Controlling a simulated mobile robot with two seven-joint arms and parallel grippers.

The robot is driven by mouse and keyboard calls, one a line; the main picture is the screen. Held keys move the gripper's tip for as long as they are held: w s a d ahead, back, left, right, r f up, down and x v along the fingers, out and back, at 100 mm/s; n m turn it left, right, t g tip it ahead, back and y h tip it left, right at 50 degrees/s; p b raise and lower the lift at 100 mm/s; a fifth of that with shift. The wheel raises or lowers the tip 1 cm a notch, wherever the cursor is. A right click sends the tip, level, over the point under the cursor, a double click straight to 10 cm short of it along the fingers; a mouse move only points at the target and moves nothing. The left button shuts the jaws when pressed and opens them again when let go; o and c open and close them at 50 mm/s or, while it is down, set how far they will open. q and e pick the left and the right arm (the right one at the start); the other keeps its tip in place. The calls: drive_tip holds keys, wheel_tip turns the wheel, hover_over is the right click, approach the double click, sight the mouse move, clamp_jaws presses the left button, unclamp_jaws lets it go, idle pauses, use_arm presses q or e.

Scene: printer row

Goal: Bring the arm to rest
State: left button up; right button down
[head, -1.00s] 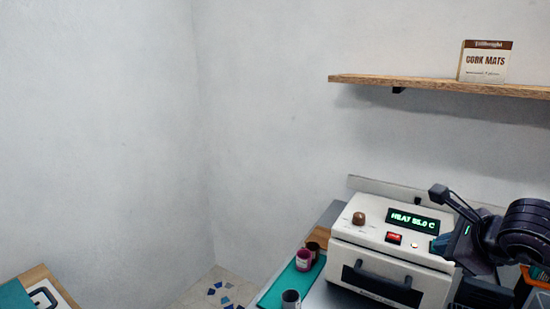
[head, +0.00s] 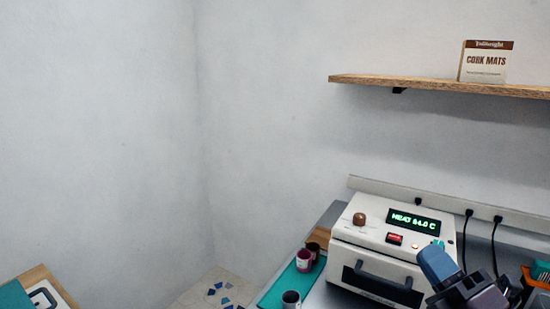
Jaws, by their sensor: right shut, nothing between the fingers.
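My right gripper (head: 437,262) shows at the lower right, in front of the right end of a white heating machine (head: 375,242). Its blue-tipped fingers are shut with nothing between them. I cannot tell whether it touches the machine. My left gripper is not in view.
Several cups (head: 303,260) stand on a teal mat (head: 277,288) left of the machine. A wooden shelf (head: 430,86) above holds a cork mats box (head: 486,62). Cables hang from the wall strip (head: 390,189). An orange-edged holder (head: 538,275) is at the right edge.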

drive_tip(key=s+d+f+m+g+h, duration=0.3)
drive_tip(key=d+f+m+g+h, duration=0.15)
drive_tip(key=f+m+h, duration=0.55)
drive_tip(key=s+d+f+m+g+h, duration=0.3)
drive_tip(key=d+f+m+h, duration=0.3)
drive_tip(key=m, duration=0.5)
drive_tip(key=s+a+f+m+g+y, duration=0.2)
drive_tip(key=s+a+f+g+y, duration=0.1)
drive_tip(key=s+f+g, duration=0.3)
drive_tip(key=s+a+f+m+g+y, duration=0.2)
drive_tip(key=s+a+f+m+g, duration=0.15)
drive_tip(key=s+f, duration=0.45)
drive_tip(key=w+f+n+t+y, duration=0.1)
drive_tip(key=w+f+t, duration=0.6)
drive_tip(key=f, duration=0.2)
drive_tip(key=shift+w+a+f+n, duration=0.15)
drive_tip(key=shift+w+f+n, duration=0.05)
drive_tip(key=shift+f+n, duration=0.15)
idle(3.2)
